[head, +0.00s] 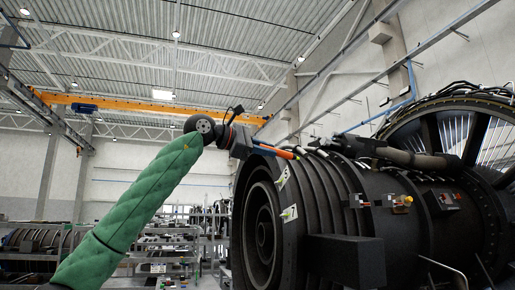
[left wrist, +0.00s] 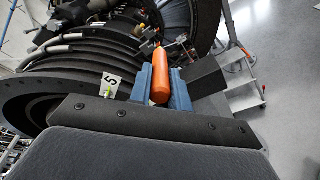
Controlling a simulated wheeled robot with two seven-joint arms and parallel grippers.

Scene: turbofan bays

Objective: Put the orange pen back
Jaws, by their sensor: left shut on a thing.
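The orange pen (left wrist: 160,80) is held between the two blue fingers of my left gripper (left wrist: 160,88) in the left wrist view. In the head view my left arm reaches up from the lower left, and the left gripper (head: 268,148) is at the top of the dark engine. The orange pen (head: 275,151) shows there as a thin orange length pointing right, close above the engine's ribbed casing. Whether it touches the casing, I cannot tell. My right gripper is in neither view.
The dark turbofan engine (head: 330,205) fills the right side, with pipes and cables along its top. A white tag marked 5 (left wrist: 110,86) is on the casing near the gripper. Metal steps (left wrist: 238,72) stand beyond it on grey floor. Shelving (head: 165,245) stands behind.

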